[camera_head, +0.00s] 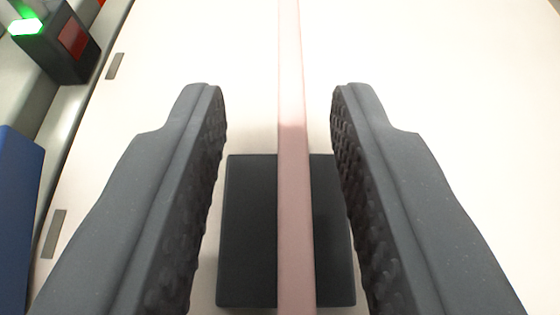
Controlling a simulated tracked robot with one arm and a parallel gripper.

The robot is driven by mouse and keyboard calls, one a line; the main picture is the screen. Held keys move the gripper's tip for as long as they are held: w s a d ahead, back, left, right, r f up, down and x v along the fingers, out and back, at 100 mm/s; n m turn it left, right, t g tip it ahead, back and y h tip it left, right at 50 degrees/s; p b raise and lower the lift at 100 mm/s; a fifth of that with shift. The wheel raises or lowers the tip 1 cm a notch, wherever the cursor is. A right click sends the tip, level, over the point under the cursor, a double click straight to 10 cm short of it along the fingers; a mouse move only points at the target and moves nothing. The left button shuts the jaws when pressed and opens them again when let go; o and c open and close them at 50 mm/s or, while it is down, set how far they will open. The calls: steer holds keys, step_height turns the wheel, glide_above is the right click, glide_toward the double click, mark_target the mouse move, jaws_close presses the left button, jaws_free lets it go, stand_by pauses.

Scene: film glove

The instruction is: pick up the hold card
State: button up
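A thin pale pink strip, which looks like the hold card seen edge-on (294,200), runs from the top to the bottom of the view. It is paler in its upper part and duller pink below. It passes over or stands in a dark grey block (247,230); I cannot tell which. My gripper (279,90) is open, with one dark ridged finger on each side of the strip. Gaps show between the strip and both fingers, narrower on the right. Neither finger appears to touch it. The strip hides the middle of the block.
The pale surface (440,70) is clear around the block. At the upper left is a dark box (62,45) with a lit green lamp and a red panel. A blue object (15,210) lies at the left edge, beyond the surface's edge.

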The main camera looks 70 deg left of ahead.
jaws_close()
